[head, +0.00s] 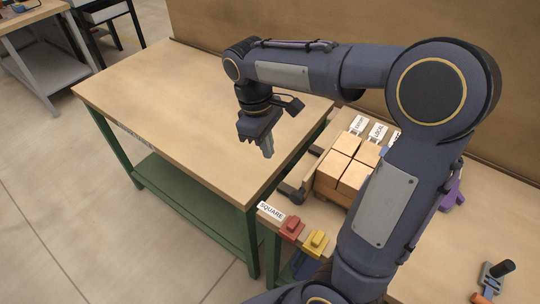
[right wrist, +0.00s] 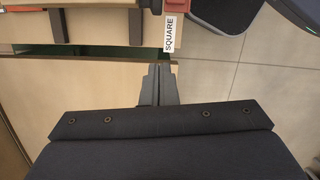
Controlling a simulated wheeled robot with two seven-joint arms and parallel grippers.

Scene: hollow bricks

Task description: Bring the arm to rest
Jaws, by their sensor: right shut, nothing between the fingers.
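My right arm reaches in from the right in the head view and bends over the wooden table. My right gripper (head: 268,150) points down above the table's right part, shut and empty. In the right wrist view the gripper (right wrist: 157,70) shows its two fingers together with nothing between them. The wooden tabletop (head: 190,115) is bare. My left gripper is in neither view.
Right of the gripper, several wooden blocks (head: 342,168) stand in a holder beside the table, with label cards behind. A red block (head: 291,229) and a yellow block (head: 315,242) sit near a "SQUARE" label (head: 271,211). A brown wall (head: 300,20) runs behind.

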